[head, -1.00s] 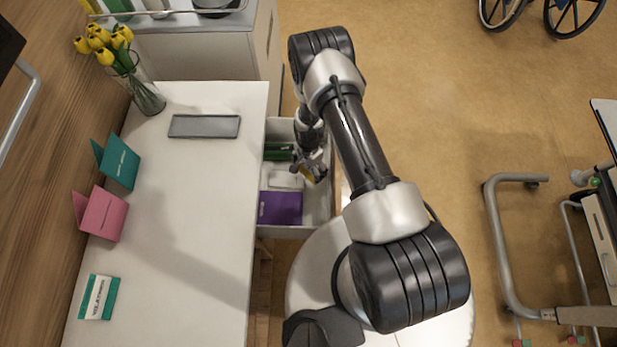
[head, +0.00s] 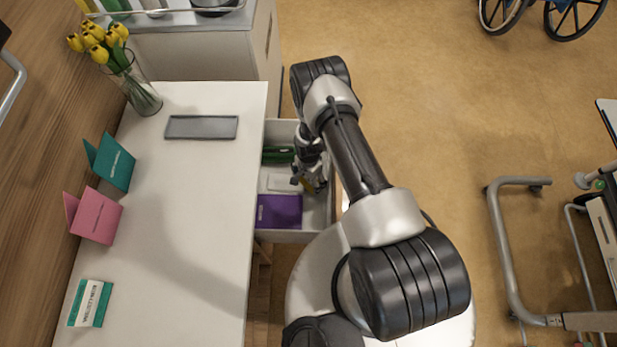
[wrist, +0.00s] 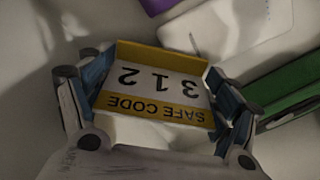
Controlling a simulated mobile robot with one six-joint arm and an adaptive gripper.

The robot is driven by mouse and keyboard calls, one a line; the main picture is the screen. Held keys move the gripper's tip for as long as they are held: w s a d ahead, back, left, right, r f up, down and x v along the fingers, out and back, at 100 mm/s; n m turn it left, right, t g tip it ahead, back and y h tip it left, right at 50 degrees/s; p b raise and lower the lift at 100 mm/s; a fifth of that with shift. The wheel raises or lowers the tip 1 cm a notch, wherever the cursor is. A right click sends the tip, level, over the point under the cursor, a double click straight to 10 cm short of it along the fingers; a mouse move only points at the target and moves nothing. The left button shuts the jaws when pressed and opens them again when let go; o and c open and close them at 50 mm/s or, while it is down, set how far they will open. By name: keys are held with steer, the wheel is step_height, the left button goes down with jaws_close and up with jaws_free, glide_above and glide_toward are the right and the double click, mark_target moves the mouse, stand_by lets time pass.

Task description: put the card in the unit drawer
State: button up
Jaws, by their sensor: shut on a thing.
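My gripper (head: 311,182) is shut on a yellow-and-white card (wrist: 160,88) printed "SAFE CODE 312". The card sits between the two blue-padded fingers, and its text is upside down in the wrist view. In the head view my gripper is over the open unit drawer (head: 318,216), with only a bit of yellow showing; how far it is above the drawer floor cannot be told. The drawer holds a purple item (head: 279,211), a white item (head: 283,183) and a green item (head: 277,155). My arm hides part of the drawer's right side.
The white unit top (head: 180,210) left of the drawer bears a grey tray (head: 201,127), a vase of yellow tulips (head: 143,97), teal (head: 110,162) and pink (head: 94,215) folded cards, and a teal-and-white box (head: 91,303). A metal-framed stand (head: 505,250) is at right.

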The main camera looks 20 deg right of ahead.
steer(key=o, duration=0.9)
